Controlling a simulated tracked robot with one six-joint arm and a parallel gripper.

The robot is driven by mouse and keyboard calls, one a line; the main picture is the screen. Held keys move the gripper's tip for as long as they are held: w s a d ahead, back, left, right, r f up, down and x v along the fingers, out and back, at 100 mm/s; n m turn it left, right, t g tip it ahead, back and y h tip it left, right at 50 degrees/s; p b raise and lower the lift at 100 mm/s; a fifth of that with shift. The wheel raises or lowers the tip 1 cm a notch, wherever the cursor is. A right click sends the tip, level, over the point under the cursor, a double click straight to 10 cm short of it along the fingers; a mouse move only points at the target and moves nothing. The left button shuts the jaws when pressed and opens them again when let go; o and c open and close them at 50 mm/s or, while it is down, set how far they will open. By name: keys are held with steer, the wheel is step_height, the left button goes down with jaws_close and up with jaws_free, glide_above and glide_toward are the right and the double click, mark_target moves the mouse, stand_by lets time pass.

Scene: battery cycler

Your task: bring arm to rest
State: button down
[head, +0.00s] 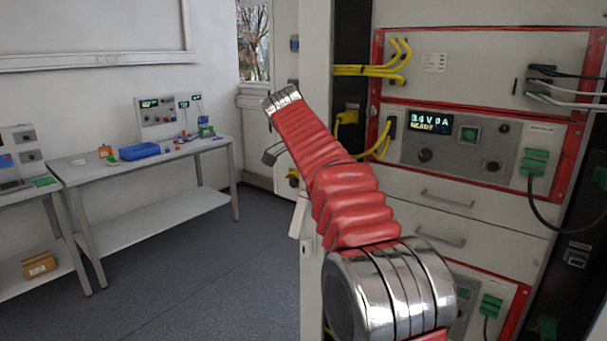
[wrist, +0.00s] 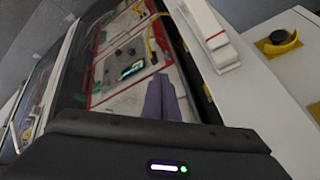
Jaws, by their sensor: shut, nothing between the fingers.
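My gripper (wrist: 160,98) shows in the wrist view as two purple-grey fingers, pressed together and empty. Beyond them is the battery cycler's panel, with its lit display (wrist: 132,69), which looks tilted in this view. In the head view my red, chrome-ringed arm rises from the lower right and leans up to the left, in front of the cycler cabinet (head: 480,205). The gripper's fingers cannot be made out there. The cycler display (head: 430,121) reads about "3.4V 0A READY".
Yellow cables (head: 375,71) and a black cable from a green connector (head: 535,162) hang on the cabinet. A yellow-and-black knob (wrist: 278,42) is at the right in the wrist view. A bench (head: 120,172) with a blue tray (head: 139,150) stands left. The floor (head: 200,270) between is clear.

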steer(key=s+d+n+y, duration=0.1)
steer(key=s+d+n, duration=0.3)
steer(key=s, duration=0.6)
steer(key=s+d+n+y, duration=0.2)
steer(key=s+d+n, duration=0.25)
steer(key=s, duration=0.55)
steer(key=s+f+n+y, duration=0.1)
steer(key=s+f+n, duration=0.2)
steer(key=s+f, duration=0.5)
steer(key=s+f+n+t, duration=0.1)
steer(key=s+f+n, duration=0.3)
steer(key=s+f, duration=0.4)
steer(key=s, duration=0.5)
steer(key=shift+s+d+y, duration=0.3)
steer(key=shift+d+y, duration=0.05)
steer(key=shift+y, duration=0.05)
